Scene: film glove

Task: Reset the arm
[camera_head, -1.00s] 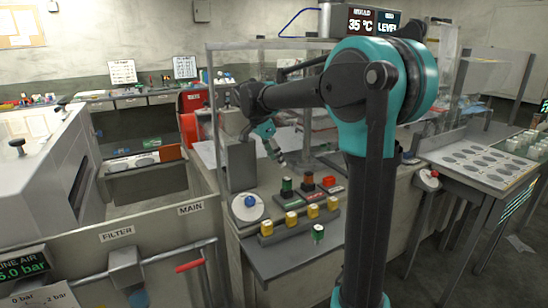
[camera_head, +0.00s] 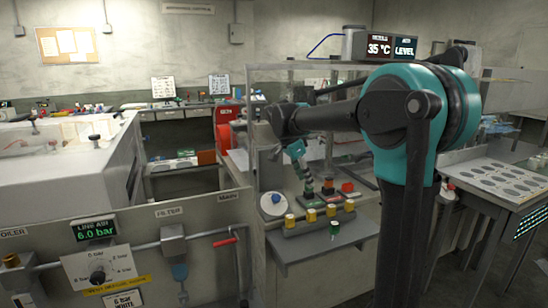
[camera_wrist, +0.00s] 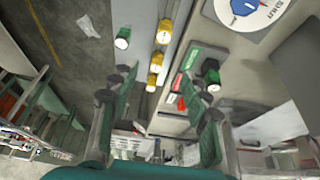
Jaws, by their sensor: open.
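My gripper (camera_head: 305,178) hangs from the teal and black arm over the control bench in the head view. In the wrist view my gripper (camera_wrist: 163,88) has its two fingers spread wide, with nothing held between them. The arm reaches left across the bench from the teal shoulder joint. A green button (camera_wrist: 211,74) shows beyond the right finger in the wrist view. In the head view the fingertips overlap the green button's area, and I cannot tell the gap between them.
A row of yellow knobs (camera_head: 311,216) lines the bench's front, with a green-topped piece (camera_head: 335,230) before it. A blue knob on a round dial (camera_head: 273,205) sits left. Clear panels stand behind the bench. A table with round recesses (camera_head: 490,178) is at right, a piped panel (camera_head: 60,270) at left.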

